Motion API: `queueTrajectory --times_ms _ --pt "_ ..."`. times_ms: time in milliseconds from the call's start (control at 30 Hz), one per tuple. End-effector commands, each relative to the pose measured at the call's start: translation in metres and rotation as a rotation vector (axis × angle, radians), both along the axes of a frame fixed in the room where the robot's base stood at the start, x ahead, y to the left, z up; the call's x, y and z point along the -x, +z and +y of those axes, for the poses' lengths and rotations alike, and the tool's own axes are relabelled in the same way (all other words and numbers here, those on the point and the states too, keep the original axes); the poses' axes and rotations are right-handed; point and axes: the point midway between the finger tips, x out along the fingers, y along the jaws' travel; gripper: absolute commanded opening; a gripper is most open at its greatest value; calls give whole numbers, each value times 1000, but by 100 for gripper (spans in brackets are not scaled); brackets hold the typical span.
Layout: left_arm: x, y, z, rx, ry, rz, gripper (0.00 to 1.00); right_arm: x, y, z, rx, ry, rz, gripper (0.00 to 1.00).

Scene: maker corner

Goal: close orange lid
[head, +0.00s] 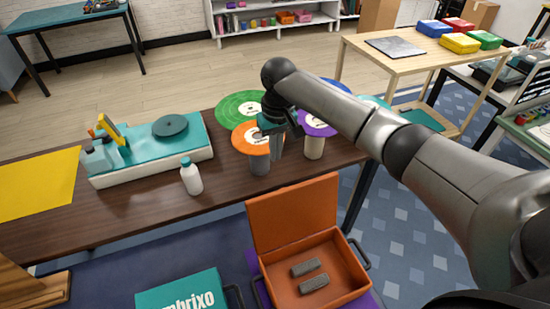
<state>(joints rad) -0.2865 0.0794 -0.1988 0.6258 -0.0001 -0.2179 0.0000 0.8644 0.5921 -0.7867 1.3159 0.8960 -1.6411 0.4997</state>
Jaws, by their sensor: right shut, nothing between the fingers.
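An orange box (347,256) stands open at the bottom centre of the head view. Its orange lid (292,212) is raised roughly upright at the back of the box. Two grey blocks (308,267) lie inside. My right gripper (277,155) hangs beyond the lid, above the brown table, beside an orange disc (243,138). Its fingers point down, are shut and hold nothing. It appears apart from the lid. My left gripper is not in view.
A green disc (235,108) and a purple disc (318,130) stand near my right gripper. A white bottle (191,178) and a teal-topped turntable (185,145) stand on the brown table to the left. A teal box (185,291) lies left of the orange box.

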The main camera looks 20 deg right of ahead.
Motion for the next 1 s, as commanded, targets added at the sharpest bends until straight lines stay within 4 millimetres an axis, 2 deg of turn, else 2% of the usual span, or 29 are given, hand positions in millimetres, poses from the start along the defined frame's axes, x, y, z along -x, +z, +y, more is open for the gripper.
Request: queueTrajectory --times_ms 100,200,433,500,667,1000 --pt "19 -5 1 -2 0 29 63 0 -23 0 2 0 4 0" --pt "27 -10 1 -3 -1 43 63 -2 -45 -1 3 -2 4 0" --pt "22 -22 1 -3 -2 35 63 -6 -96 -1 3 -1 3 0" --pt "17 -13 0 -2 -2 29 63 1 -87 -2 3 2 -1 0" --pt "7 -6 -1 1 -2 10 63 16 -82 -1 2 2 0 0" --pt "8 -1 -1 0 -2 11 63 32 -79 1 2 1 0 0"
